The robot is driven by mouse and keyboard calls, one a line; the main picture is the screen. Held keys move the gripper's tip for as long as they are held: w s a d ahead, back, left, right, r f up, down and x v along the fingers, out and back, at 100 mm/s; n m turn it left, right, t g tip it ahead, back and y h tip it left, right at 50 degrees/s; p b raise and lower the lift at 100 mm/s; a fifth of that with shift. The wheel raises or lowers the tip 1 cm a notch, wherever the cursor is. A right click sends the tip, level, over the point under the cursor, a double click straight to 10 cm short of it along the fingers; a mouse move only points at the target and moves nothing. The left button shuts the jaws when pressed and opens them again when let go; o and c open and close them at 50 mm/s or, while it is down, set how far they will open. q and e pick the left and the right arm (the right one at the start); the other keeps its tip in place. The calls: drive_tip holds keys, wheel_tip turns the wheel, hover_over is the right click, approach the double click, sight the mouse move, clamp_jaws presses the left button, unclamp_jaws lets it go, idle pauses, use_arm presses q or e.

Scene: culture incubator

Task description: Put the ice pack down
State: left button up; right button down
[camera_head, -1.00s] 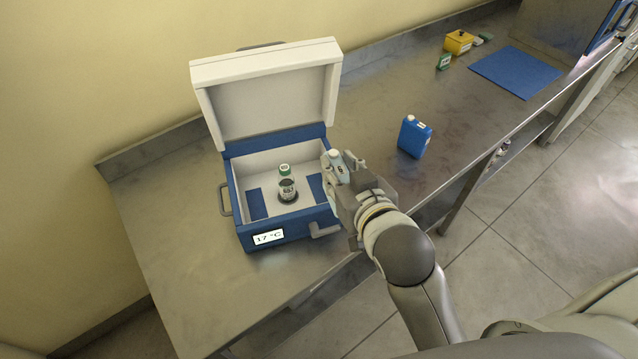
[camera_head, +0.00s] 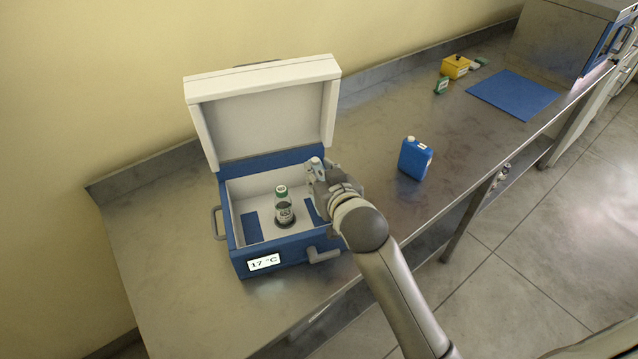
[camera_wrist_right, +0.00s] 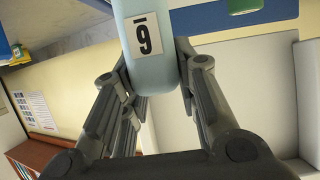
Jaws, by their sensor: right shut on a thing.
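The ice pack (camera_head: 316,166) is pale blue with a white cap. In the right wrist view the ice pack (camera_wrist_right: 150,70) shows a white label with one digit. My right gripper (camera_head: 317,182) is shut on it and holds it over the right side of the open cool box (camera_head: 295,258). The gripper hides the pack's lower part in the head view, so I cannot tell whether it touches the box. A green-capped bottle (camera_head: 283,212) stands upright in the box's middle, left of the gripper. My left gripper is not in view.
The box lid (camera_head: 265,115) stands open at the back, and a display (camera_head: 264,262) reads 17 °C. A blue jug (camera_head: 415,160) stands on the bench to the right. Farther off are a blue mat (camera_head: 512,95) and a yellow container (camera_head: 455,67). The bench left of the box is clear.

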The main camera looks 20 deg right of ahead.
drive_tip(key=shift+w+f, duration=0.7)
drive_tip(key=shift+f, duration=0.05)
wheel_tip(320, 180, down, 2)
drive_tip(key=shift+f+p, duration=0.1)
drive_tip(key=shift+p, duration=0.3)
drive_tip(key=shift+f, duration=0.45)
drive_tip(key=shift+f, duration=0.2)
drive_tip(key=c, duration=1.4)
unclamp_jaws()
drive_tip(key=shift+f, duration=0.1)
